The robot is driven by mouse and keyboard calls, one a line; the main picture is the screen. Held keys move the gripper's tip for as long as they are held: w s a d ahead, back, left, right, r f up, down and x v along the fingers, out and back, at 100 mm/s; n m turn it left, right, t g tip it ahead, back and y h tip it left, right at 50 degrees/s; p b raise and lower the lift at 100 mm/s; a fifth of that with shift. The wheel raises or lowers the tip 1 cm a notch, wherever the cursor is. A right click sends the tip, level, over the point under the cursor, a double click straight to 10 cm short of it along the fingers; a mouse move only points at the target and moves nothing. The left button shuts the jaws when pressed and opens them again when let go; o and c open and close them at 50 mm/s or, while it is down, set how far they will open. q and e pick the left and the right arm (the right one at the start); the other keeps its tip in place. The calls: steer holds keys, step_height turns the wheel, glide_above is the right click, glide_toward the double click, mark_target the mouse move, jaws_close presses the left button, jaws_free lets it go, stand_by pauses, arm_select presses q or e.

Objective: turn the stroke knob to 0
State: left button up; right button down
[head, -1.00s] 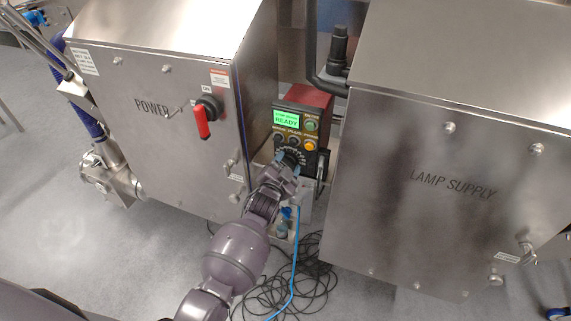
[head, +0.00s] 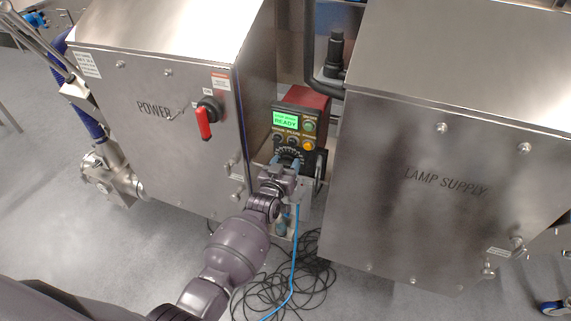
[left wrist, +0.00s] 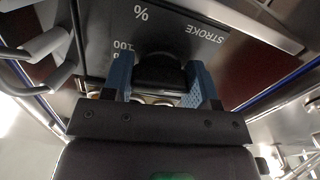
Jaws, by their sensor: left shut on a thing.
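The control box (head: 303,113) stands between two steel cabinets, with a green READY display and several buttons. The black stroke knob (left wrist: 160,72) sits on its lower panel, marked STROKE, % and 100 in the left wrist view. My left gripper (head: 288,163) is at this panel in the head view. In the left wrist view its blue fingers (left wrist: 158,82) are on both sides of the knob, shut on it. The gripper hides part of the scale, and I cannot read the knob's setting. My right gripper is not in view.
The POWER cabinet (head: 160,135) with a red-handled switch (head: 204,122) stands close on the left. The LAMP SUPPLY cabinet (head: 440,190) stands on the right. A blue cable (head: 295,250) and coiled black cables (head: 262,296) lie below. The gap is narrow.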

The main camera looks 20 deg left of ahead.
arm_select(q)
steer(key=shift+n, duration=0.3)
stand_by(0.4)
steer(key=o, duration=0.9)
steer(key=shift+s, duration=0.1)
steer(key=s+p, duration=0.1)
steer(key=s, duration=0.4)
steer(key=s+p, duration=0.1)
steer(key=s, duration=0.4)
steer(key=shift+s+a, duration=0.2)
steer(key=shift+s, duration=0.15)
